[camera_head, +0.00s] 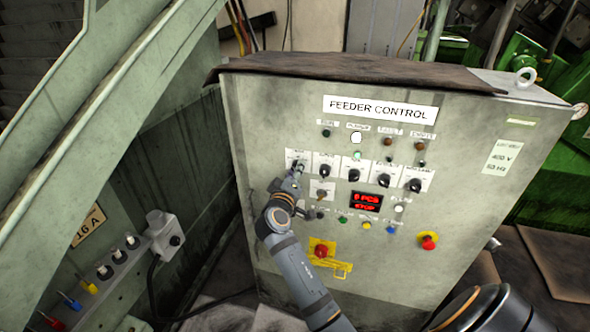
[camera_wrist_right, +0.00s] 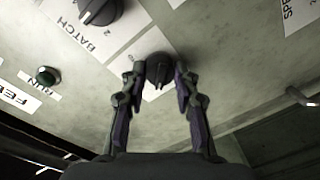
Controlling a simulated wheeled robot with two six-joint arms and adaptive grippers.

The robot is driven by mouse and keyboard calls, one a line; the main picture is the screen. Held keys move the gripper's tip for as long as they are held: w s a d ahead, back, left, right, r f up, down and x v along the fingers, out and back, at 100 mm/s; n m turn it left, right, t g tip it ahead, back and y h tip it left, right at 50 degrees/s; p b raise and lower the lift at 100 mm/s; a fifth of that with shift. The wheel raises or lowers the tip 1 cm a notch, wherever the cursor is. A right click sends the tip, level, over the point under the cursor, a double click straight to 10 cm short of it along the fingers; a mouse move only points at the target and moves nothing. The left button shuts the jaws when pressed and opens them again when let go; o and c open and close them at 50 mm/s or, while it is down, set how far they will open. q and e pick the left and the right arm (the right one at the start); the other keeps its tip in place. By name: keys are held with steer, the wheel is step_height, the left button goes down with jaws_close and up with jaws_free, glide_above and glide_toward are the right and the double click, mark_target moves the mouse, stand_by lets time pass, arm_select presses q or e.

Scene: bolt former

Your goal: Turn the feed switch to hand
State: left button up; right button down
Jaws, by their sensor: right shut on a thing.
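The grey feeder control cabinet (camera_head: 275,110) stands in front of me in the head view. A row of black rotary switches on white plates crosses its face. My right gripper (camera_head: 295,176) is at the leftmost switch of that row and covers much of it. In the right wrist view that black knob (camera_wrist_right: 160,70) sits between the two fingertips of my right gripper (camera_wrist_right: 160,82), which is shut on it. Its plate's lettering is too unclear to read. The neighbouring knob (camera_wrist_right: 100,9) has a plate marked BATCH. My left gripper is not in view.
A grey switch (camera_head: 322,195) on its own plate sits close right of my wrist. Below are a red knob on yellow (camera_head: 320,251) and a red emergency button (camera_head: 428,240). The red display (camera_head: 366,201) reads STOP on its lower line. A sloping green-grey frame (camera_head: 90,110) stands left.

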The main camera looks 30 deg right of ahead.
mark_target(298, 135)
steer(key=shift+n, duration=0.3)
stand_by(0.4)
steer(key=c, duration=1)
jaws_free()
step_height(298, 135, up, 10)
steer(key=shift+s+r, duration=0.1)
steer(key=shift+s, duration=0.05)
steer(key=shift+w, duration=0.2)
